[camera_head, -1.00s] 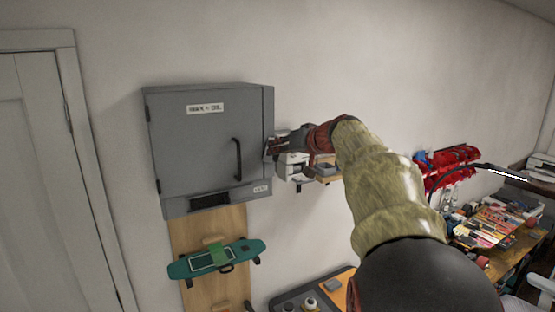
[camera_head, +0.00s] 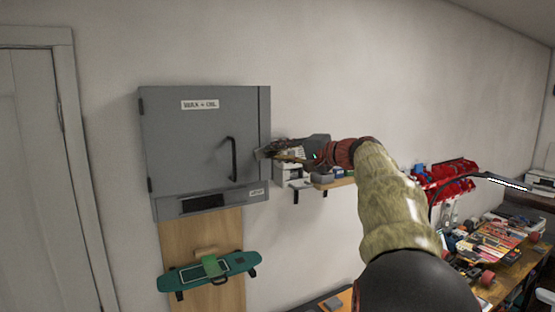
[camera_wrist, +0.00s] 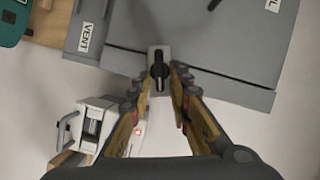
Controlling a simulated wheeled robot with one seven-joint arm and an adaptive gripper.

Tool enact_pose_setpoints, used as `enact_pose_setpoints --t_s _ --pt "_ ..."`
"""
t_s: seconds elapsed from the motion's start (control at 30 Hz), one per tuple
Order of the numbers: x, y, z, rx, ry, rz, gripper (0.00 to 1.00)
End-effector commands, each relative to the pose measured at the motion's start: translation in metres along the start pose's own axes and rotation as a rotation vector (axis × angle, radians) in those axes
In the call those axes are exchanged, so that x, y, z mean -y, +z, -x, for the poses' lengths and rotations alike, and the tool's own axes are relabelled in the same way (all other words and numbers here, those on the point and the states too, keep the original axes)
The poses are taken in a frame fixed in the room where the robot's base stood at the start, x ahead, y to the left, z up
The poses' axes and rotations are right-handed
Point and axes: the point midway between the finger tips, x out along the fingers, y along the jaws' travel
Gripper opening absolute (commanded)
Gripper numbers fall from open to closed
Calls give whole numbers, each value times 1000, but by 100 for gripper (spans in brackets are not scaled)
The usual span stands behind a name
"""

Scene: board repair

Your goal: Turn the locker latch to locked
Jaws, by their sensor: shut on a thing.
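The grey wall locker (camera_head: 190,130) has its door closed, with a dark bar handle (camera_head: 233,158) near the door's right edge. The locker also fills the top of the wrist view (camera_wrist: 215,58). The latch (camera_wrist: 158,66) is a black lever on a small light plate at the locker's side edge. It points roughly up and down in the wrist view. My gripper (camera_head: 268,153) is at the locker's right side. In the wrist view its fingers (camera_wrist: 161,76) are closed on the latch lever, one on each side. In the head view the gripper hides the latch.
A small wall shelf (camera_head: 335,183) with boxes sits right of the locker, close under my gripper. A white device with a red light (camera_wrist: 98,122) shows in the wrist view. A green skateboard (camera_head: 208,269) hangs below the locker. A cluttered workbench (camera_head: 495,250) stands at right.

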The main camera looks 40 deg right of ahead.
Motion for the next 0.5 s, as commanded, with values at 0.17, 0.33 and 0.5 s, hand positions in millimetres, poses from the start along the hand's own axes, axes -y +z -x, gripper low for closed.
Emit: enact_pose_setpoints --t_s 0.17,0.33,0.5 --pt "-6 0 0 -2 -49 -121 0" --pt "-7 0 0 -1 -85 -208 0" --pt "-7 0 0 -1 -107 -262 0"
